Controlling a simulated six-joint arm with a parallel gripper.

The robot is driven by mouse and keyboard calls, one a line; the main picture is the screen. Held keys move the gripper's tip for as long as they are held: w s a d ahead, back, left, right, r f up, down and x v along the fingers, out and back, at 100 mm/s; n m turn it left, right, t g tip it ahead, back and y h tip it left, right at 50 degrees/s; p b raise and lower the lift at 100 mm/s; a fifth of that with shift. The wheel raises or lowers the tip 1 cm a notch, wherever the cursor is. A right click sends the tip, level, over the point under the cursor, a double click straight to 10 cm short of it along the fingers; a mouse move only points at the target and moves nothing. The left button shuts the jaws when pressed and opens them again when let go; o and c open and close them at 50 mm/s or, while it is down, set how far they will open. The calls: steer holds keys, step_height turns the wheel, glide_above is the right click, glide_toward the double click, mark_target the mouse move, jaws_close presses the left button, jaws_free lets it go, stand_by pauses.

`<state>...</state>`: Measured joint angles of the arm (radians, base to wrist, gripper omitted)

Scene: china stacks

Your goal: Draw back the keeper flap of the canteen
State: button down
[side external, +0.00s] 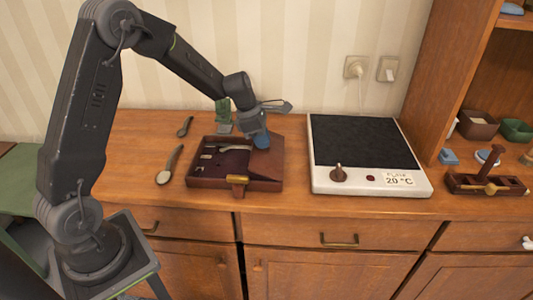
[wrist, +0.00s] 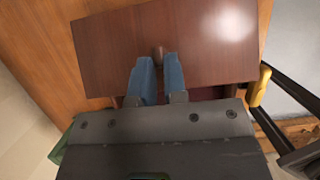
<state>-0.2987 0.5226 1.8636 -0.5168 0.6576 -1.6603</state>
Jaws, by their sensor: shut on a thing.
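The canteen (side external: 215,184) is a dark reddish-brown box on the wooden counter, open on its left part with a few pieces of cutlery (side external: 209,156) in it. Its keeper flap (side external: 270,160) is a flat brown panel over the right part. In the wrist view the flap (wrist: 200,45) fills the top, with a small dark knob (wrist: 158,51) near its edge. My gripper (side external: 261,140) is over the flap; in the wrist view its blue fingers (wrist: 157,62) are shut on the knob. A strip of dark red interior shows below the flap's edge.
A yellow piece (side external: 237,180) sits at the canteen's front edge. A green object (side external: 222,108) stands behind. A white hotplate (side external: 325,186) stands to the right, with a narrow clear strip of counter between.

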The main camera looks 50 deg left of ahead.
mark_target(273, 152)
steer(key=shift+w+d+r+g+y, duration=0.5)
steer(key=shift+g+y, duration=0.2)
steer(key=shift+g, duration=0.1)
steer(key=shift+w+d+r+g+y, duration=0.4)
steer(key=shift+w+d+g+y, duration=0.15)
steer(key=shift+g+y, duration=0.25)
steer(key=shift+w+d+r+g+y, duration=0.25)
steer(key=shift+w+d+g+y, duration=0.35)
steer(key=shift+g+y, duration=0.15)
steer(key=shift+w+d+g+y, duration=0.6)
steer(key=shift+g+y, duration=0.15)
steer(key=shift+y, duration=0.1)
